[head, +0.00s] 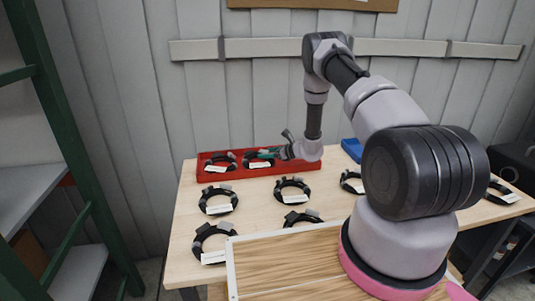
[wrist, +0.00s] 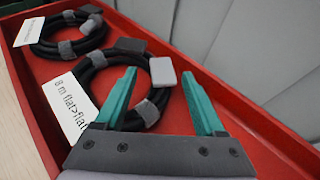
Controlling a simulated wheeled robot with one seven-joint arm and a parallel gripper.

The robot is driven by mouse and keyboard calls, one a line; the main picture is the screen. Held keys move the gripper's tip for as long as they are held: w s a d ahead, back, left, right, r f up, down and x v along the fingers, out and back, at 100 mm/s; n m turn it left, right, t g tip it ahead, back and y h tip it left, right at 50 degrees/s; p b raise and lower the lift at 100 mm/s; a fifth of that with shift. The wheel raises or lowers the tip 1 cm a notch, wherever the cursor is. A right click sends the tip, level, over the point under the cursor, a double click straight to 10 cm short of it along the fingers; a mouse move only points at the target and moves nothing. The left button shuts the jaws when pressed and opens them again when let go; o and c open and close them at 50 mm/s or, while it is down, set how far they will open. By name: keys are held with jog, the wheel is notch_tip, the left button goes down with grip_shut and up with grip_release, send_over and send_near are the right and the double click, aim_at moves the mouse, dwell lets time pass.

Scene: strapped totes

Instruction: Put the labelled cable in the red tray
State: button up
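The red tray (head: 297,171) stands at the back left of the table; its wall and floor fill much of the wrist view (wrist: 245,118). Two coiled black cables with white tags lie in it. The nearer coil in the wrist view (wrist: 97,82) has a tag (wrist: 70,103) reading "8 m flat>flat". The other coil (wrist: 60,48) lies farther along the tray, its tag (wrist: 28,32) not readable. My gripper (wrist: 158,75), with green fingers, is open over the nearer coil. A grey strap and a grey connector (wrist: 162,70) show between the fingers. It also shows over the tray (head: 265,154).
Several more coiled cables with white tags lie on the wooden table, including one at left (head: 218,201), one in the middle (head: 292,190) and one at front (head: 212,240). A blue tray (head: 351,148) stands behind my arm. A green shelf frame (head: 75,160) stands left.

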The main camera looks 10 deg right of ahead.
jog(key=shift+r, duration=0.1)
jog(key=shift+r, duration=0.3)
jog(key=v, duration=1.2)
jog(key=shift+r, duration=0.1)
jog(key=s+a+r+n+g+y, duration=0.1)
jog(key=s+a+r+n+g, duration=0.2)
jog(key=r, duration=0.7)
jog(key=s+a+r+n+g+y, duration=0.15)
jog(key=a+r+n, duration=0.35)
jog(key=r, duration=0.5)
jog(key=s+a+r+n+g+h, duration=0.2)
jog(key=s+r+n, duration=0.4)
jog(key=s+r, duration=0.6)
jog(key=s+d+r+n+t+h, duration=0.1)
jog(key=s+d+r+n+h, duration=0.1)
jog(key=s, duration=0.4)
jog(key=s+d+r+n+t+h, duration=0.1)
jog(key=s+d+r+n+h, duration=0.1)
jog(key=s, duration=0.5)
jog(key=s+d+r+n+t+h, duration=0.1)
jog(key=s+d+r+n+h, duration=0.1)
jog(key=s+r+n, duration=0.3)
jog(key=shift+s+d+r+t+h, duration=0.4)
jog(key=shift+s+r+h, duration=0.45)
jog(key=shift+s+r, duration=0.2)
